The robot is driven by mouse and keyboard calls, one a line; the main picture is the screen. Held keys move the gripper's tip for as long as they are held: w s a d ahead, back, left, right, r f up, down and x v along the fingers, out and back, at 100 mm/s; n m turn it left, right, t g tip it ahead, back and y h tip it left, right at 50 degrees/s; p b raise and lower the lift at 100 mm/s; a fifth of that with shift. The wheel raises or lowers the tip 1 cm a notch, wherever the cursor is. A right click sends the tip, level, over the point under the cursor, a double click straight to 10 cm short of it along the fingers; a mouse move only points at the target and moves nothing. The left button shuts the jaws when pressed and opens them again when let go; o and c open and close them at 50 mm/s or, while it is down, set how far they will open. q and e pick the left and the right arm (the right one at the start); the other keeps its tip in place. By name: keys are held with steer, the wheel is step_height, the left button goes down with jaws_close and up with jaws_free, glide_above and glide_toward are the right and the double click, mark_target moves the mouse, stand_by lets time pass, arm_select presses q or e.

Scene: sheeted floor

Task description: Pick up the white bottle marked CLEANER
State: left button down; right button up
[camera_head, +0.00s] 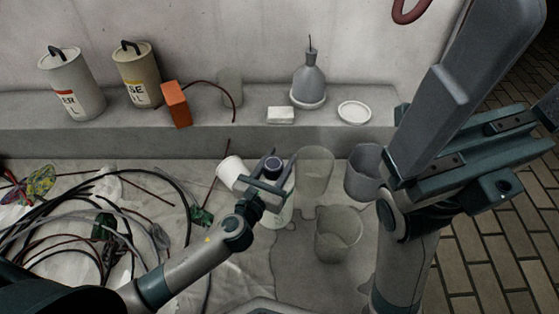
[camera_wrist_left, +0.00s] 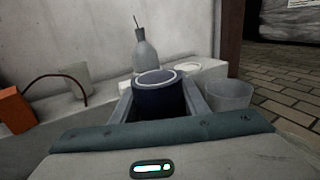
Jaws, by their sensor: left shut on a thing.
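A white bottle (camera_head: 281,214) with a dark blue cap (camera_head: 272,165) stands upright among the cups in the head view. No lettering on it can be read from here. My left gripper (camera_head: 266,183) is shut around its upper part, just below the cap. In the left wrist view the dark cap (camera_wrist_left: 160,92) sits between the two fingers, and the bottle's body is hidden. I cannot tell whether its base touches the sheet.
A white cup (camera_head: 230,171) lies tilted beside the gripper. Clear cups (camera_head: 315,172) (camera_head: 339,235) and a grey cup (camera_head: 363,172) stand close by. Cables (camera_head: 130,215) cover the left floor. The ledge (camera_head: 220,140) holds canisters (camera_head: 72,84), an orange box (camera_head: 176,104) and a grey flask (camera_head: 309,78).

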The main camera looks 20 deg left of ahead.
arm_select(q)
steer(key=shift+r, duration=0.25)
stand_by(0.3)
